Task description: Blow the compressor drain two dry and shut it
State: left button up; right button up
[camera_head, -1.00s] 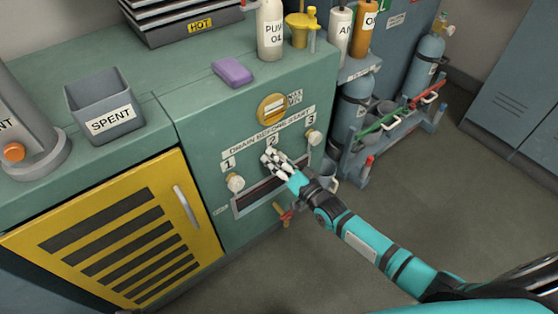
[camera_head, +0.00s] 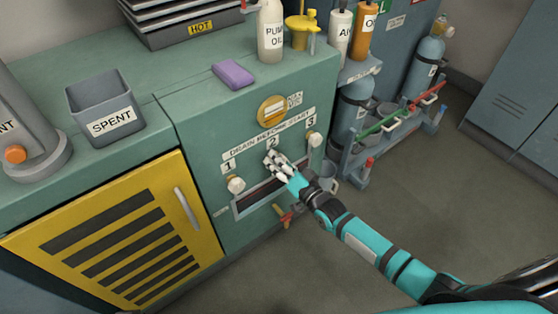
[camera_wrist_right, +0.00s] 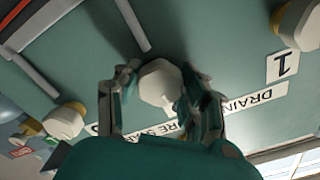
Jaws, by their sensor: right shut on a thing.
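The compressor's green front panel (camera_head: 240,125) carries a "DRAIN BEFORE START" label and the numbers 1, 2 and 3. My right gripper (camera_head: 274,161) is at the drain below number 2 and hides it in the head view. In the right wrist view the white knob of drain two (camera_wrist_right: 160,84) sits between the fingers of my right gripper (camera_wrist_right: 158,92), which is shut on it. The drain one knob (camera_head: 235,184) and the drain three knob (camera_head: 314,138) stand free on either side. My left gripper is not in view.
A dark slot with a pale frame (camera_head: 240,211) lies below the drains. A yellow round dial (camera_head: 272,109) is above them. A purple sponge (camera_head: 233,73), a spent bin (camera_head: 106,105) and bottles stand on top.

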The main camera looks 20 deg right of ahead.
jog(key=n+p, duration=0.1)
jog(key=n, duration=0.2)
jog(key=shift+n, duration=0.3)
jog(key=n+p, duration=0.1)
jog(key=n, duration=0.2)
jog(key=shift+n, duration=0.4)
jog(key=shift+n+p, duration=0.4)
jog(key=shift+n, duration=0.5)
jog(key=n, duration=0.3)
jog(key=shift+n, duration=0.3)
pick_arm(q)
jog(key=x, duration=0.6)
pick_arm(e)
jog(key=n, duration=0.2)
jog(key=shift+n, duration=0.4)
jog(key=n, duration=0.2)
jog(key=shift+f+n, duration=0.1)
jog(key=shift+n, duration=1.1)
jog(key=n, duration=0.2)
jog(key=shift+n+b, duration=0.35)
jog(key=shift+n, duration=0.05)
jog(key=n+b, duration=0.1)
jog(key=n, duration=0.2)
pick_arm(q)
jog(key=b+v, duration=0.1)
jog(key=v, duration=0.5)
pick_arm(e)
jog(key=shift+n, duration=1.6)
